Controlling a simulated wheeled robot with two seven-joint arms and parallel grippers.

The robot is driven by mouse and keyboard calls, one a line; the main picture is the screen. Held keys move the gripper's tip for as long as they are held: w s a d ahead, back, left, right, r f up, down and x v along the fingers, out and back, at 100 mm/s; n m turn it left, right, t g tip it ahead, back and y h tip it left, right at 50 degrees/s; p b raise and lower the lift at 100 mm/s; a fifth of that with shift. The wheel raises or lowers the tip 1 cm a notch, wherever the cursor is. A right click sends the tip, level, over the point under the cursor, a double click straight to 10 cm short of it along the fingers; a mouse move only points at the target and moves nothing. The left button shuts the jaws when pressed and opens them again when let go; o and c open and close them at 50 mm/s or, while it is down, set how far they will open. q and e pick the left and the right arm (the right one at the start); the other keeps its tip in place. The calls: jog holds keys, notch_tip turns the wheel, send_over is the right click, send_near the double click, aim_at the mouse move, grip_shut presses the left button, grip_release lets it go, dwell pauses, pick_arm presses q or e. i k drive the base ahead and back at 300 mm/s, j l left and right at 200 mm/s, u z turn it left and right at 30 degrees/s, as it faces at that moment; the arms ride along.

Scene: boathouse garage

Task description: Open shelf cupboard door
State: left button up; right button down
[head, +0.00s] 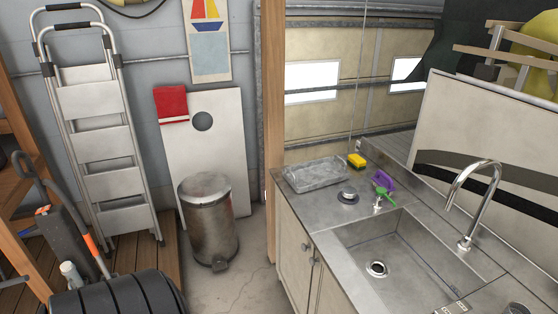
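A pale beige cupboard (293,252) stands under the metal sink counter at the lower middle right. Two door fronts show on its left-facing side, with small round knobs (308,262) near the seam between them. The doors look shut, and their lower parts are cut off by the bottom edge of the view. Whether this is the shelf cupboard of the task I cannot tell. Neither of my grippers is in view.
The counter holds a grey tray (315,174), a yellow sponge (356,160), a purple item (384,180), a sink (385,255) and a tap (483,190). A metal pedal bin (208,222), stepladder (98,130) and dark ribbed object (115,296) stand left. Concrete floor (240,285) between bin and cupboard is clear.

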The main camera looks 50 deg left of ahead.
aim_at(294, 249)
jog(key=u, duration=1.45)
